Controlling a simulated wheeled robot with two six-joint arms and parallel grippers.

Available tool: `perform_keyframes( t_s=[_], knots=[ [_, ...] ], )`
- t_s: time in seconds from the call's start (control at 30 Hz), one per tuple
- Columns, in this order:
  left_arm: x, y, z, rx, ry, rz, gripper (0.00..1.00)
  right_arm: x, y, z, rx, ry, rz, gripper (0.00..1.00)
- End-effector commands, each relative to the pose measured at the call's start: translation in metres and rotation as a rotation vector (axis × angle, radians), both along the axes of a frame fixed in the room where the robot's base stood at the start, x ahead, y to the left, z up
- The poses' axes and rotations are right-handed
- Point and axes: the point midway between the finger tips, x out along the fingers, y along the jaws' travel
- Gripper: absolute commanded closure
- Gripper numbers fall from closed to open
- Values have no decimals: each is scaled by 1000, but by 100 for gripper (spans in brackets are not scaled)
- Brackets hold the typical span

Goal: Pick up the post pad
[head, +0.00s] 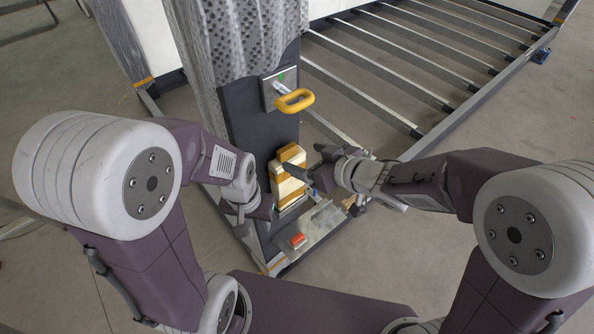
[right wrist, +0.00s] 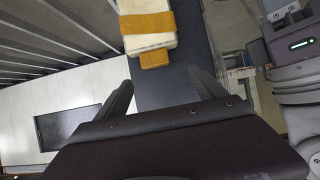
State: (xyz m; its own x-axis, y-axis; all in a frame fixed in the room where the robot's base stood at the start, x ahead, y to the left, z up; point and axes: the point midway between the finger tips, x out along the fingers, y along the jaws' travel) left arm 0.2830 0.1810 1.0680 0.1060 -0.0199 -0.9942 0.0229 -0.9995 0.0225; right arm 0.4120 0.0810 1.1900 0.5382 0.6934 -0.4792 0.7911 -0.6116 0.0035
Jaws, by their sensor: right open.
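The post pad (head: 291,163) is a cream block with a yellow-brown band, on the front of the dark post (head: 255,120). In the right wrist view the pad (right wrist: 148,42) is at the top, beyond the fingers and a little left of their middle. My right gripper (head: 308,177) is just right of the pad in the head view. Its fingers (right wrist: 163,90) are spread with nothing between them. My left gripper (head: 243,215) is low and left of the pad; its fingers are too hidden to tell their state.
A yellow handle (head: 294,100) juts out from a metal plate above the pad. Below is a metal ledge (head: 322,222) with a red block (head: 297,240). A slatted metal frame (head: 400,62) lies behind to the right. Grey patterned wrapping (head: 235,40) covers the upper post.

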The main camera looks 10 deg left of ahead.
Motion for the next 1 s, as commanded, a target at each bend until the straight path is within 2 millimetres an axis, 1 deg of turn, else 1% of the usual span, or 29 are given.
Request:
perform_keyframes(
  t_s=[0.07, 0.2, 0.3, 0.47, 0.63, 0.73, 0.83, 1.0],
  knots=[
    [0, 0, -2, 0, 0, 0, 64, 1, 1, -3, -1, 1, 0, 20],
    [0, 0, -5, 0, 0, 0, 64, 13, 16, -16, -2, 4, -1, 20],
    [0, 0, -5, 0, 0, 0, 64, 20, 24, -20, -1, 2, -1, 20],
    [0, 0, -4, 0, 0, 0, 64, 24, 27, -22, -1, 1, -4, 20],
    [0, 0, 1, 0, 0, 0, 64, 41, 44, -39, -3, 4, -3, 20],
    [0, 0, 2, 0, 0, 0, 64, 49, 54, -45, -1, 1, -4, 20],
    [0, 0, 2, 0, 0, 0, 64, 52, 58, -48, -1, 0, -4, 20],
    [0, 0, 2, 0, 0, 0, 64, 52, 58, -48, -1, 0, -4, 20]
  ],
)
